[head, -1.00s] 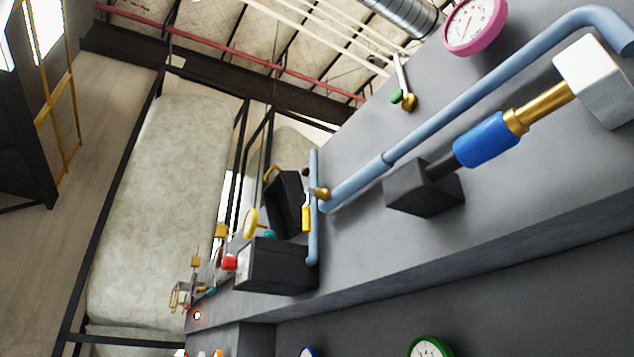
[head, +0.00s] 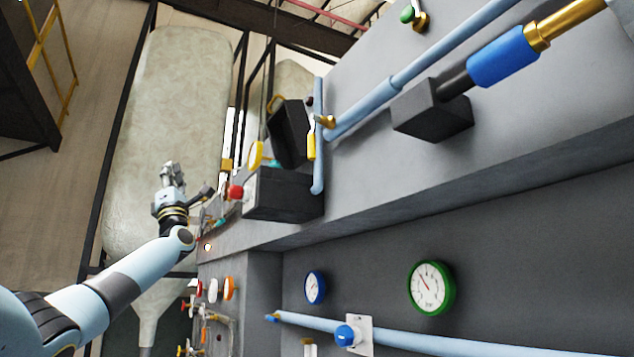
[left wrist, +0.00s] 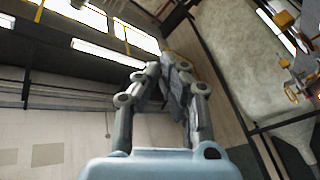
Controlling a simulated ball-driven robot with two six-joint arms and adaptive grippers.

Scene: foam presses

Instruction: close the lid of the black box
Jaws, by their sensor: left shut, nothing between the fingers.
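The black box (head: 282,196) sits on the grey ledge in the middle of the head view. Its lid (head: 288,134) stands raised, tilted away from the box. The box does not show clearly in the left wrist view. My right gripper is not in view.
A light blue pipe (head: 318,150) runs upright just right of the lid. A yellow round handle (head: 256,155) stands left of the lid. A black block (head: 432,112) is further right on the panel. Several coloured valves (head: 213,290) are below the ledge. The space before the tank (head: 175,100) is open.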

